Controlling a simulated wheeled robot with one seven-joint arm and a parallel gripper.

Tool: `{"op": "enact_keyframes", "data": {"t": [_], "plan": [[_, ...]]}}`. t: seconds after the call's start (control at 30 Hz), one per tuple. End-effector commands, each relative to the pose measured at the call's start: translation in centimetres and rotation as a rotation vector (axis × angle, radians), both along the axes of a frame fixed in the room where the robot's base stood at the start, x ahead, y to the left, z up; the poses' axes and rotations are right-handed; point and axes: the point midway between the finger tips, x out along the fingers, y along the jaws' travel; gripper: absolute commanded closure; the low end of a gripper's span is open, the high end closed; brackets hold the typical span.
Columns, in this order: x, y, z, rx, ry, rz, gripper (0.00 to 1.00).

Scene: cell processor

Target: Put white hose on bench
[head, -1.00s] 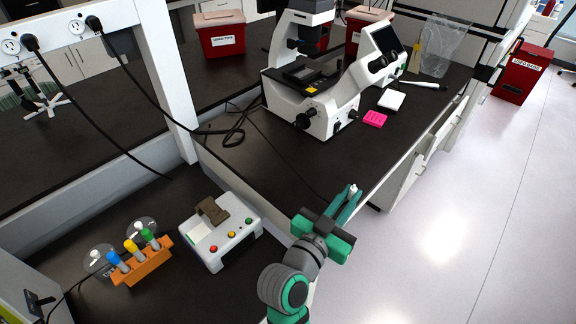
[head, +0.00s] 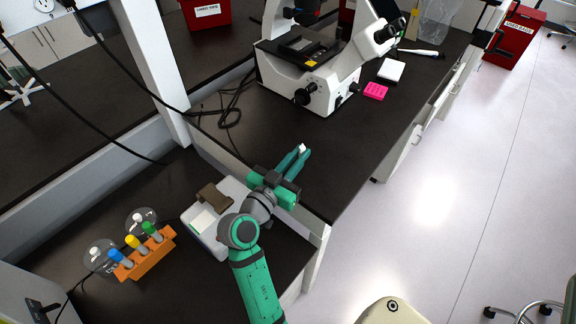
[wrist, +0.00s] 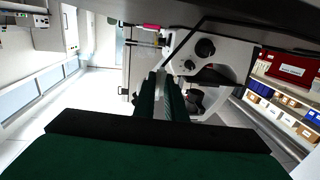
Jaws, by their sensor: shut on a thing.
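My gripper (head: 298,157) is shut on a small white piece (head: 302,147), which shows at its green fingertips and looks like the white hose. Most of the piece is hidden by the fingers. In the wrist view the two dark green fingers (wrist: 161,97) lie close together, with a pale strip between them. In the head view the gripper appears over the black bench top (head: 340,160), between the white device and the microscope. I cannot tell how high it is above the surface.
A microscope (head: 318,70) stands behind, with a pink rack (head: 375,91) and a white block (head: 391,69) beside it. Black cables (head: 228,110) lie left of it. A white device (head: 208,222) and an orange tube rack (head: 148,258) stand at the lower left. Bench between gripper and microscope is clear.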

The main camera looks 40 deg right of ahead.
Motion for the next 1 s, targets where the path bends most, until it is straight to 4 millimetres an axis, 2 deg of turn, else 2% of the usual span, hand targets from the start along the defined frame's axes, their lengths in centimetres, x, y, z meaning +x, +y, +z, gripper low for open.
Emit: {"op": "enact_keyframes", "data": {"t": [0.03, 0.2, 0.43, 0.6, 0.73, 1.0], "plan": [[0.8, 0.1, -1.0, 0.001, 0.004, 0.002, 1.0], [2.5, 0.4, -3.0, 0.0, 0.001, 0.002, 1.0], [3.7, 0.5, -4.4, 0.0, 0.002, 0.002, 1.0], [3.7, 0.6, -6.7, -0.001, 0.003, 0.004, 1.0], [3.6, 0.5, -7.4, -0.001, 0.0, 0.002, 1.0], [3.6, 0.5, -7.4, 0.0, 0.0, 0.002, 1.0]]}}
